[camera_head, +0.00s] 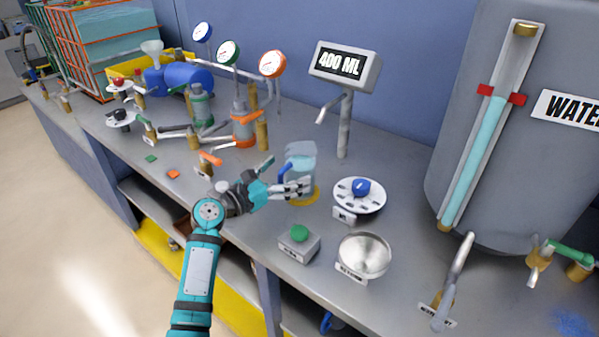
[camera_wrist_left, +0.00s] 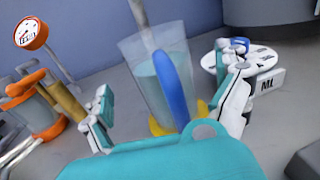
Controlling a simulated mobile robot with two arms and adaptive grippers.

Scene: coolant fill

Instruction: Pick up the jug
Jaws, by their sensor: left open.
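The jug (camera_head: 300,158) is clear with a blue handle and stands upright on a yellow round spot (camera_head: 308,199) on the bench, below the spout of the 400 ML display. It holds pale blue liquid. It also shows in the left wrist view (camera_wrist_left: 148,92), its blue handle (camera_wrist_left: 172,90) facing my gripper. My left gripper (camera_head: 283,175) is open at the jug's handle side. In the left wrist view its fingers (camera_wrist_left: 172,108) stand apart, one on each side of the handle. I cannot tell whether either finger touches it. My right gripper is not in view.
A white dial plate with a blue knob (camera_head: 360,188) is right of the jug. A green button box (camera_head: 299,240) and a steel bowl (camera_head: 364,256) are in front. The display post (camera_head: 344,125) stands behind. A grey water tank (camera_head: 480,130) is at right.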

